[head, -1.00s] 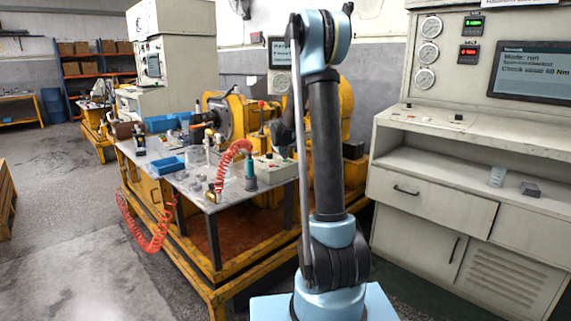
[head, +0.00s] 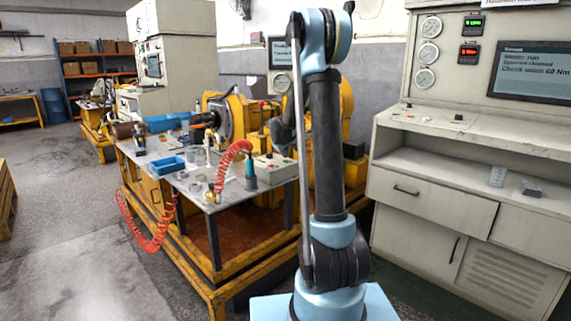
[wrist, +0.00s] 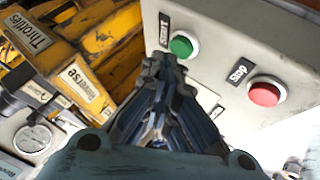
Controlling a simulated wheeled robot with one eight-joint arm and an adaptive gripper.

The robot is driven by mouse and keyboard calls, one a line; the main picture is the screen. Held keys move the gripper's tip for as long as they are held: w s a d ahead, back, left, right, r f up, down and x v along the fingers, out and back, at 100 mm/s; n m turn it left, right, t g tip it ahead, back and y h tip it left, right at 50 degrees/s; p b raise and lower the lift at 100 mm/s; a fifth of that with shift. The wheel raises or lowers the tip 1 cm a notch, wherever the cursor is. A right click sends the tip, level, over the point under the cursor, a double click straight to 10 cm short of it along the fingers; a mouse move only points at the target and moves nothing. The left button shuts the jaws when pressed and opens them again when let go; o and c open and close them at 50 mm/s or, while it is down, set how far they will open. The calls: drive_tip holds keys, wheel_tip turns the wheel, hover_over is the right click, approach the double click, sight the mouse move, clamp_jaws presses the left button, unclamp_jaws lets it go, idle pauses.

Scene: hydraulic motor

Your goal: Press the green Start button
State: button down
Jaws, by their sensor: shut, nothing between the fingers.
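The green Start button (wrist: 183,45) is round, in a pale collar on a light grey control box (wrist: 215,25), beside a label (wrist: 164,30) that reads Start. My gripper (wrist: 160,62) is shut and empty. Its fingertips appear just left of and below the green button in the wrist view. I cannot tell whether they touch it. The red Stop button (wrist: 265,92) sits to the right on the same box. In the head view the control box (head: 277,168) stands on the bench, and my gripper is hidden behind my arm.
Yellow machinery (wrist: 105,35) with labels such as Throttles and Reverse lies left of the box, with a round gauge (wrist: 33,138). The bench (head: 205,205) holds a red coiled hose (head: 232,160) and a blue tray (head: 168,164). A grey console (head: 440,150) stands at right.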

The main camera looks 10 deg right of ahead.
drive_tip(key=shift+r, duration=0.25)
drive_tip(key=shift+r, duration=2.55)
